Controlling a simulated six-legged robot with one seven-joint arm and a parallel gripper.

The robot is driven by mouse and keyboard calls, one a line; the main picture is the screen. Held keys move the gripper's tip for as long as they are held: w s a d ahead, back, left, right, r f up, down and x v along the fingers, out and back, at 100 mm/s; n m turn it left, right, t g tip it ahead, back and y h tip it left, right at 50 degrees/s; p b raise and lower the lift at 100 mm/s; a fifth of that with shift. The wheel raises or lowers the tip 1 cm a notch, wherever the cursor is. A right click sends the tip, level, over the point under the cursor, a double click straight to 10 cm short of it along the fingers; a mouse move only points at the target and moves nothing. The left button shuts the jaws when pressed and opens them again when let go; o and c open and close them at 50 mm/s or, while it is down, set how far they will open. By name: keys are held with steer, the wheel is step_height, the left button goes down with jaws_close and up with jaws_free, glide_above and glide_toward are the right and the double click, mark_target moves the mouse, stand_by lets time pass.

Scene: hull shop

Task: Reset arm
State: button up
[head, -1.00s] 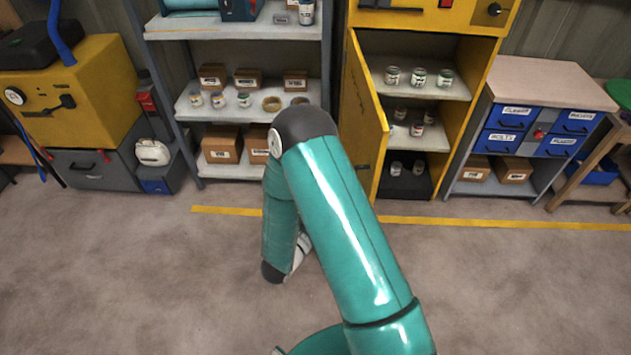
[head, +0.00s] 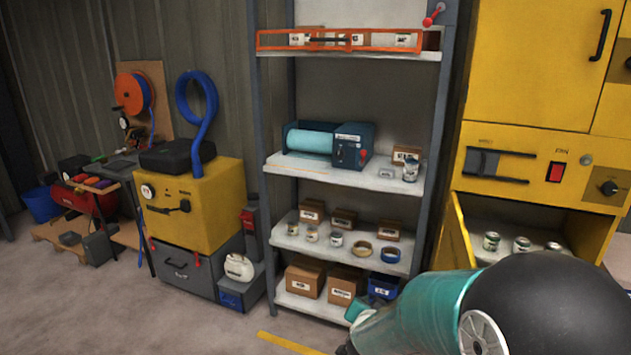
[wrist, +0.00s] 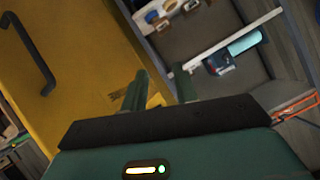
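My gripper (wrist: 162,90) shows in the wrist view with its two green fingers apart and nothing visible between them. Beyond the fingers, the wrist view holds the yellow cabinet (wrist: 75,55) on the left and the grey shelf unit (wrist: 228,48) on the right, both tilted in the picture. In the head view my teal arm with a dark joint cover fills the lower right corner, in front of the yellow cabinet (head: 535,70). My gripper is outside the head view.
The cabinet's lower door (head: 458,235) is open, with jars inside. A yellow machine (head: 190,210) stands left. Floor (head: 120,310) is clear at lower left.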

steer(key=s+a+r+n+g+y, duration=0.25)
steer(key=s+r+n+y, duration=0.2)
steer(key=s+r, duration=0.5)
steer(key=s+d+r+n+g, duration=0.1)
steer(key=s+d+r+g, duration=0.1)
steer(key=s, duration=0.7)
steer(key=s+d+r+n+g+h, duration=0.1)
steer(key=s+d+r+n+g, duration=0.1)
steer(key=s, duration=0.8)
steer(key=shift+d+r, duration=0.25)
steer(key=shift+r, duration=0.35)
steer(key=shift+d+h, duration=0.1)
steer(key=shift+h, duration=0.15)
